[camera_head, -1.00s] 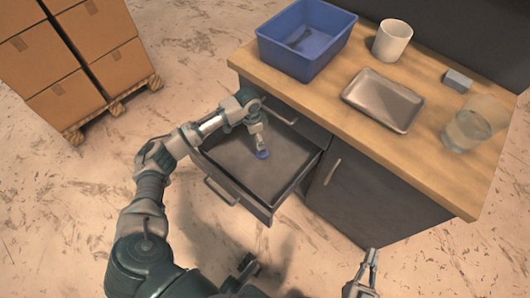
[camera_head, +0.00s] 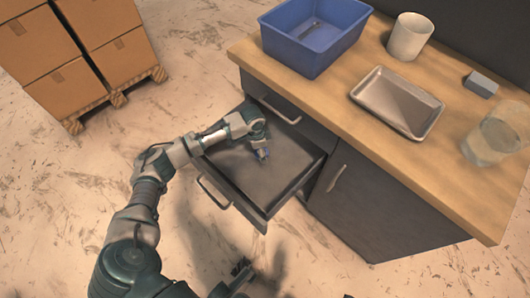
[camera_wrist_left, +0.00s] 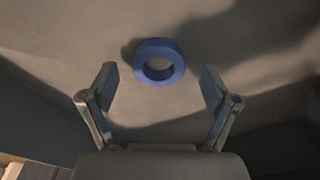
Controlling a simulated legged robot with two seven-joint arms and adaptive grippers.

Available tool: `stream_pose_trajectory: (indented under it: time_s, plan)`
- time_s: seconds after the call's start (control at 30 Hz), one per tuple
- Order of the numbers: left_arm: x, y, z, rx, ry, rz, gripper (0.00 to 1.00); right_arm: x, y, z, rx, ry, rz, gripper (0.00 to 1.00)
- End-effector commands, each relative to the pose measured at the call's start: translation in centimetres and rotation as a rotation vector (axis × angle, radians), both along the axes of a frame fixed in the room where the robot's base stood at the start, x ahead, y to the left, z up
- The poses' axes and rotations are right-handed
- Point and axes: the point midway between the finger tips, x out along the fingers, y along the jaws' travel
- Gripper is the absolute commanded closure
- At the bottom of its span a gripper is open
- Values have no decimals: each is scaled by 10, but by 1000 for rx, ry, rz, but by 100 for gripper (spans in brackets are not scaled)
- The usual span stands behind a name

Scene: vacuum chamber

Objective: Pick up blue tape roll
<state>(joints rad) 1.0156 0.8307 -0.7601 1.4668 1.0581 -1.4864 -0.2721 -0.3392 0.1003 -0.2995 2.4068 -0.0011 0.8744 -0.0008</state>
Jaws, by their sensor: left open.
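The blue tape roll (camera_wrist_left: 159,62) lies on the drawer floor in the left wrist view, its ring hole visible. My left gripper (camera_wrist_left: 160,85) is open, with its two fingers on either side and the roll just beyond the fingertips, between their lines. In the head view my left gripper (camera_head: 262,153) is down inside the open drawer (camera_head: 228,181), and the roll is mostly hidden by it.
The drawer pulls out from a dark cabinet with a wooden top (camera_head: 352,120). On top are a blue bin (camera_head: 318,62), a white cup (camera_head: 409,37), a metal tray (camera_head: 385,112), a grey block (camera_head: 481,84) and a clear container (camera_head: 497,135). Boxes on a pallet (camera_head: 118,97) stand at left.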

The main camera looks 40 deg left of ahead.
Motion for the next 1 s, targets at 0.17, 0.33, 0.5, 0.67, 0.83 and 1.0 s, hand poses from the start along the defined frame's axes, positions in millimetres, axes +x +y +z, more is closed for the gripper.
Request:
stream_pose_trajectory:
  time_s: [0.17, 0.33, 0.5, 0.67, 0.83, 1.0]
  plan:
    - [0, -1, -13, 1, 3, 0, 13, 0, -1, -2, 6, -22, -1, 100]
    - [0, -1, -10, 1, 0, -1, 13, 2, 0, -2, 6, -20, -1, 100]
    - [0, -1, -11, 1, 1, 0, 53, 4, 0, -2, 4, -19, 0, 100]
    - [0, -1, -11, 1, 2, 0, 72, 4, 0, -2, 4, -19, 0, 100]
    - [0, -1, -11, 1, 2, 0, 72, 4, 0, -2, 4, -19, 0, 100]
    - [1, -1, -5, 1, -1, -1, 72, 3, 0, 2, 4, -21, 0, 100]
